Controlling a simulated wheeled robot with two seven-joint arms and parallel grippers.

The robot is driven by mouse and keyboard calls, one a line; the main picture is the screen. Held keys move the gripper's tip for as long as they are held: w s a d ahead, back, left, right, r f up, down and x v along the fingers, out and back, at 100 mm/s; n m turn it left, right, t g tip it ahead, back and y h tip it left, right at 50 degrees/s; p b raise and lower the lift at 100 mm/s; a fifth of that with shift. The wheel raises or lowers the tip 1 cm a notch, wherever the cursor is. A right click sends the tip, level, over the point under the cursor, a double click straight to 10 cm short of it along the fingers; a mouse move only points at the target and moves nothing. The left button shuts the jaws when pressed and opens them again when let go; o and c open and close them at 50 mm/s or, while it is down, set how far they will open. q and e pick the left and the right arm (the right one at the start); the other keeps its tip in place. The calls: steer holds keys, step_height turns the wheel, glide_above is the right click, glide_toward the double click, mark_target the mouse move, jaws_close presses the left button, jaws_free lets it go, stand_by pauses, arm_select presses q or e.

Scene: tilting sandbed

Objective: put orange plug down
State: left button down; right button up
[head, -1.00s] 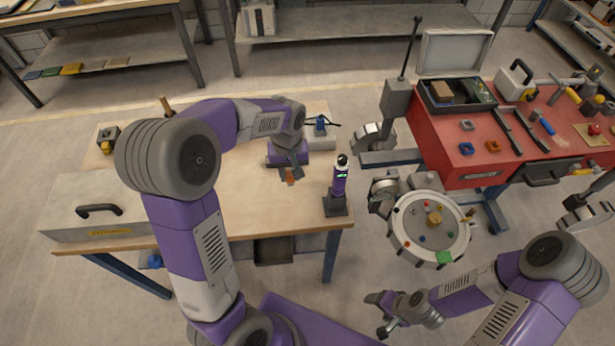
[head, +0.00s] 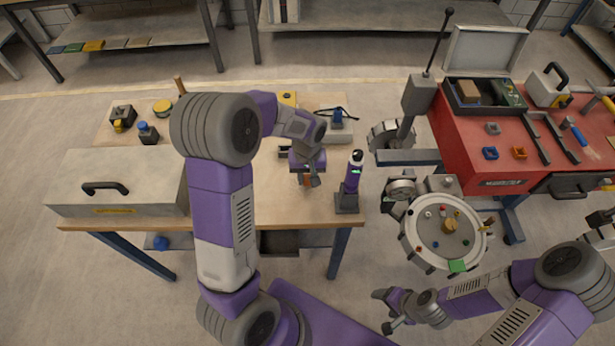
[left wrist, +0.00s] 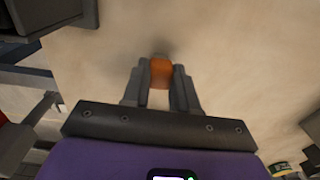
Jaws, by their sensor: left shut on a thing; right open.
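My left gripper (head: 308,182) is shut on the orange plug (head: 306,179) over the front right part of the wooden workbench (head: 240,211). In the left wrist view the orange plug (left wrist: 161,72) sits between the two fingertips (left wrist: 160,80), with a faint shadow on the pale surface just beyond it. I cannot tell whether the plug touches the bench top. My right gripper (head: 386,311) is open and empty, low in front of the round disc table.
A purple-and-black device (head: 352,178) stands upright just right of my left gripper. A grey case (head: 120,180) covers the bench's left front. The round tray (head: 430,245) and red cart (head: 468,140) are to the right. Blue and orange square pieces lie on the cart.

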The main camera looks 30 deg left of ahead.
mark_target(307, 178)
arm_select(q)
steer(key=shift+f, duration=0.1)
steer(key=c, duration=0.9)
jaws_free()
steer(key=shift+r, duration=0.3)
step_height(307, 178, up, 12)
steer(key=p, duration=0.3)
steer(key=shift+f, duration=0.15)
